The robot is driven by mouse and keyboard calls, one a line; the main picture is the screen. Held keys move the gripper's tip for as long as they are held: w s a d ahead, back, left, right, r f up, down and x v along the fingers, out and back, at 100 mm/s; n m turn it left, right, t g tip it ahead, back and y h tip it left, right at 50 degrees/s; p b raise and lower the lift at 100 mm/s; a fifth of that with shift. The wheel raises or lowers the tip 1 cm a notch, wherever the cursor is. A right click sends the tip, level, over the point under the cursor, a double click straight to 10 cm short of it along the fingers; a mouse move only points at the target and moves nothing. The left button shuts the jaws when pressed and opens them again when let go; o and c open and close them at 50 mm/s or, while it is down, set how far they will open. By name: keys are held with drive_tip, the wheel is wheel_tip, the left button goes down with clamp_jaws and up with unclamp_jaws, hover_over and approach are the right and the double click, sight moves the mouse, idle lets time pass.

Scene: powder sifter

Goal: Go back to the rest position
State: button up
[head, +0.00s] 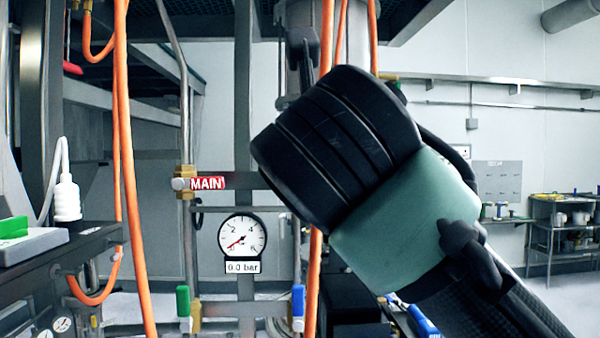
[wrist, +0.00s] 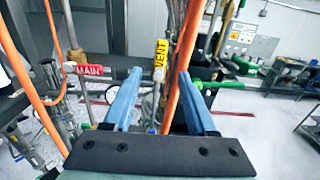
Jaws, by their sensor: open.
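My gripper (wrist: 160,74) shows in the wrist view with its two blue fingers spread wide. Nothing is between the fingertips, and I see no contact with the pipes beyond. A yellow VENT tag (wrist: 160,60) appears behind the gap between the fingers. A red MAIN tag (wrist: 89,70) is left of the fingers, and it also shows in the head view (head: 207,183). In the head view my dark and green arm links stand raised at right of centre, and I cannot make out the fingers there.
A round gauge (head: 242,236) reads 0.0 bar. Orange hoses (head: 124,150) hang at left and behind my arm. Green (head: 183,301) and blue (head: 298,300) handles sit low on the pipes. A metal cart (head: 562,228) stands far right, with open floor before it.

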drive_tip(key=shift+s, duration=0.1)
drive_tip(key=s+a+m+t+y+b, duration=0.4)
drive_tip(key=s+a+m+y, duration=0.4)
drive_tip(key=m, duration=0.6)
drive_tip(key=s+d+f+m+t+h+b, duration=0.2)
drive_tip(key=s+d+f+m+h, duration=0.1)
drive_tip(key=m, duration=0.8)
drive_tip(key=s+d+f+m+t+h+b, duration=0.2)
drive_tip(key=s+d+f+m+t+h, duration=0.1)
drive_tip(key=m, duration=0.8)
drive_tip(key=s+d+f+h, duration=0.1)
drive_tip(key=s+f+h, duration=0.1)
drive_tip(key=s+h, duration=0.1)
drive_tip(key=shift+s+d+f+m, duration=0.25)
drive_tip(key=shift+s+m, duration=0.15)
drive_tip(key=shift+s, duration=0.35)
drive_tip(key=shift+a, duration=0.15)
